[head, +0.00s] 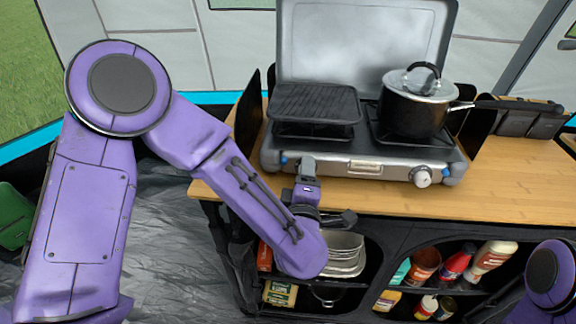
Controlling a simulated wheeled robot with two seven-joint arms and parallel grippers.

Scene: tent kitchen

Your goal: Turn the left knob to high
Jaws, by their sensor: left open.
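A silver and black camping stove (390,171) with its lid up stands on the wooden counter. Its right knob (422,177) is white and sits on the front panel. The left knob is not visible; my left gripper (308,166) covers the left part of the front panel, where a knob could be. That gripper points at the panel from the front and is open. I cannot tell whether it touches anything. My right gripper is out of view; only a purple part of the right arm shows at the lower right.
A black grill plate (314,103) lies on the left burner. A lidded pot (412,108) stands on the right burner with its handle to the right. The bamboo counter (510,185) is clear at the front right. Shelves below hold bottles (492,258) and metal dishes (346,255).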

